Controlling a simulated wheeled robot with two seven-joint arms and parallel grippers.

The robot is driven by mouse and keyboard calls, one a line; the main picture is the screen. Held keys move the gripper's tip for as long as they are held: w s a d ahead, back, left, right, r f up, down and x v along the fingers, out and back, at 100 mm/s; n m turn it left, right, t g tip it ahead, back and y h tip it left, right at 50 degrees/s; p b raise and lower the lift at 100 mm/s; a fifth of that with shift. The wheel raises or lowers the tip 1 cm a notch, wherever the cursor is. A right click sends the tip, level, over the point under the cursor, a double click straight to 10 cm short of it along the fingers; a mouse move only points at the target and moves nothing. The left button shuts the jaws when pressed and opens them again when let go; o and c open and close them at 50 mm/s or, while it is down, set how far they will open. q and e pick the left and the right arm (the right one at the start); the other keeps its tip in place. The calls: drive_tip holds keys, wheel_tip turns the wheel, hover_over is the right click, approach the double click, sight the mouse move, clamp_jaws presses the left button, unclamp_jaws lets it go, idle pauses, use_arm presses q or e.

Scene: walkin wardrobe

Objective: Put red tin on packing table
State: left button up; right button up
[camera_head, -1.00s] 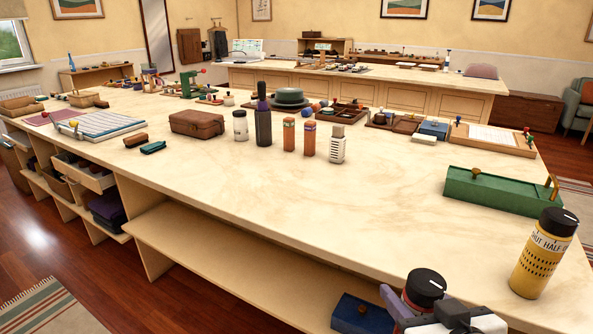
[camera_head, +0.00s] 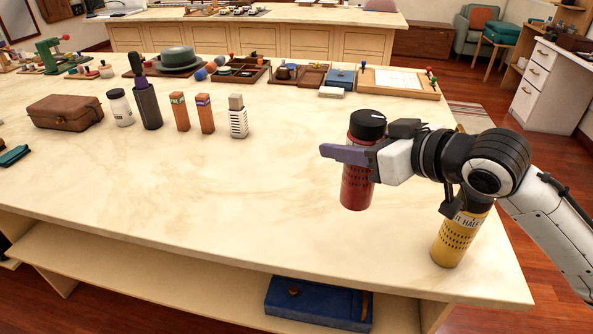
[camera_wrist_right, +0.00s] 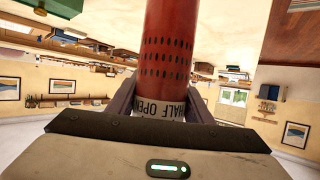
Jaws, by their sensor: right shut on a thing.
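The red tin (camera_head: 357,188) has a black lid and rows of dark holes. My right gripper (camera_head: 346,153) is shut on it near its upper part, below the lid. The tin is upright over the right part of the pale marble-topped table (camera_head: 230,200); I cannot tell whether its base touches the top. In the right wrist view the red tin (camera_wrist_right: 167,45) stands between the two fingers of the right gripper (camera_wrist_right: 160,100), with a "HALF OPEN" label by them. My left gripper is not in view.
A yellow tin (camera_head: 460,238) stands near the table's right front corner, partly behind my arm. A blue box (camera_head: 318,303) is on the shelf below. Bottles and small blocks stand further back, with a white slotted block (camera_head: 238,118) nearest. The table's middle front is clear.

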sight(370, 196)
wheel_tip(370, 196, down, 10)
drive_tip(key=b, duration=0.1)
drive_tip(key=shift+b, duration=0.35)
drive_tip(key=shift+s, duration=0.1)
drive_tip(key=o, duration=1.2)
drive_tip(key=v, duration=1.1)
drive_tip(key=shift+s+d+r, duration=0.15)
drive_tip(key=shift+s+r, duration=0.15)
drive_tip(key=shift+s, duration=0.15)
